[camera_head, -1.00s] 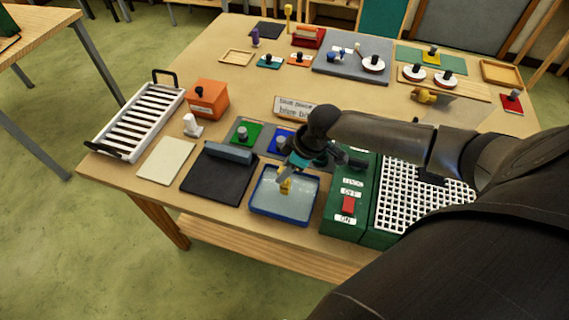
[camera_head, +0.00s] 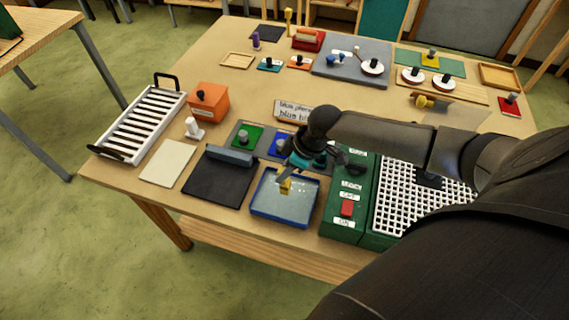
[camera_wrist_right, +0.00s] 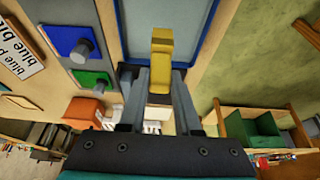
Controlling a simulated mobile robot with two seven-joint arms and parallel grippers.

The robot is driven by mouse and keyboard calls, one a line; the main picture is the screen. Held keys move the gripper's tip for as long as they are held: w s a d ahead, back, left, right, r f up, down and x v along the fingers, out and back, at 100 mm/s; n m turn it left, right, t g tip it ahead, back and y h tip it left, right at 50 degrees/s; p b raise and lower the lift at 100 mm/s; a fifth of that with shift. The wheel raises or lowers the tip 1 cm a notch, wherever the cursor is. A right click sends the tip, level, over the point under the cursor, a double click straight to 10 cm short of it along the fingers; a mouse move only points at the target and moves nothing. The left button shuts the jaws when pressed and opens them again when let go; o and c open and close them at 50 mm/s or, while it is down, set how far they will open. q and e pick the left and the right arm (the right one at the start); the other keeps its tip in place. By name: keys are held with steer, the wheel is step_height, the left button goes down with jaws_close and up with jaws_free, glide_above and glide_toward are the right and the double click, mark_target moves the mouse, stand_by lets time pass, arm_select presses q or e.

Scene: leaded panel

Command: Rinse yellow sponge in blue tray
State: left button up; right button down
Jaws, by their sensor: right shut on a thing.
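The yellow sponge (camera_head: 285,185) is a small yellow block over the blue tray (camera_head: 285,219). My right gripper (camera_head: 285,177) is shut on it. In the right wrist view the sponge (camera_wrist_right: 161,47) stands out beyond the grey fingertips (camera_wrist_right: 160,72), with the tray (camera_wrist_right: 122,35) behind it. The tray has a blue rim and a pale, water-like inside. I cannot tell whether the sponge's lower end touches the water. My left gripper is not in view.
Left of the tray lies a dark mat (camera_head: 212,183) with a grey-blue bar. On the right stand a green box with a red switch (camera_head: 347,208) and a white grid (camera_head: 405,195). Green (camera_head: 246,138) and blue knobbed blocks sit behind the tray, near a label sign (camera_head: 294,110).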

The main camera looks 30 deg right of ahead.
steer(key=shift+r+p, duration=0.7)
steer(key=shift+r, duration=0.8)
